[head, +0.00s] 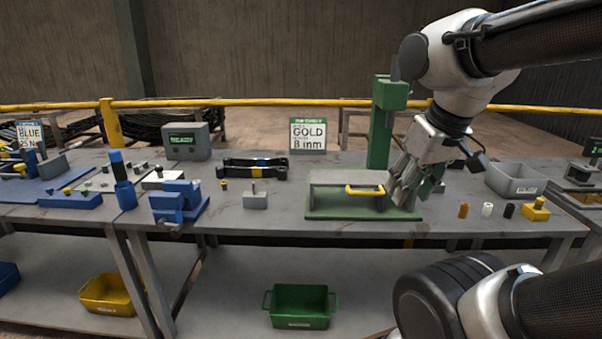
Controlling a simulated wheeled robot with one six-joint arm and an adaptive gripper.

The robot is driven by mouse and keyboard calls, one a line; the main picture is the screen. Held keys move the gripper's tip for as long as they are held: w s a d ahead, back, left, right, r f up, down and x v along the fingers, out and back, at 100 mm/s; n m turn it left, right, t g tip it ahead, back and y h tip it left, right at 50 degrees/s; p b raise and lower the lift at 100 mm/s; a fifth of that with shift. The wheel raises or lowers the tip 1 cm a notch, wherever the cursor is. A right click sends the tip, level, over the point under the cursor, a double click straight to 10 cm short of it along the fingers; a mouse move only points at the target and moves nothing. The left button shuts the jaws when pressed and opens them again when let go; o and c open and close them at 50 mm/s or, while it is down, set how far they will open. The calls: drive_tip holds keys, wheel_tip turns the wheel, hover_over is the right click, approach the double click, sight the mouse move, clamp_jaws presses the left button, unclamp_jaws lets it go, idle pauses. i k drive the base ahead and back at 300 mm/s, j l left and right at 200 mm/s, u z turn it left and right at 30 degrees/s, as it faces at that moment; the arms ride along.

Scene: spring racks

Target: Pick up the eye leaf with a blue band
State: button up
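Two dark, curved eye leaves lie one behind the other at the back middle of the grey bench. The rear leaf (240,161) and the front leaf (245,176) each have rolled ends. My gripper (416,200) points down at the right, in front of the green press and well away from the leaves. Its fingers look spread with nothing between them, partly seen from the side.
A green press (379,130) with a yellow-handled base plate (322,208) stands between the leaves and my gripper. A blue vise (178,203), a grey block (256,200) and a sign reading GOLD 8 mm (308,134) surround the leaves. A grey bin (514,181) is at right.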

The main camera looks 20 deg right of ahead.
sight(228, 161)
drive_tip(key=i+j+z, duration=0.15)
drive_tip(key=i+j, duration=0.15)
drive_tip(key=i+j+z, duration=0.3)
drive_tip(key=i+j, duration=0.2)
drive_tip(key=j, duration=0.25)
drive_tip(key=i+j+z, duration=0.1)
drive_tip(key=j, duration=0.3)
drive_tip(key=i+j+z, duration=0.15)
drive_tip(key=i+j, duration=0.15)
drive_tip(key=j, duration=0.15)
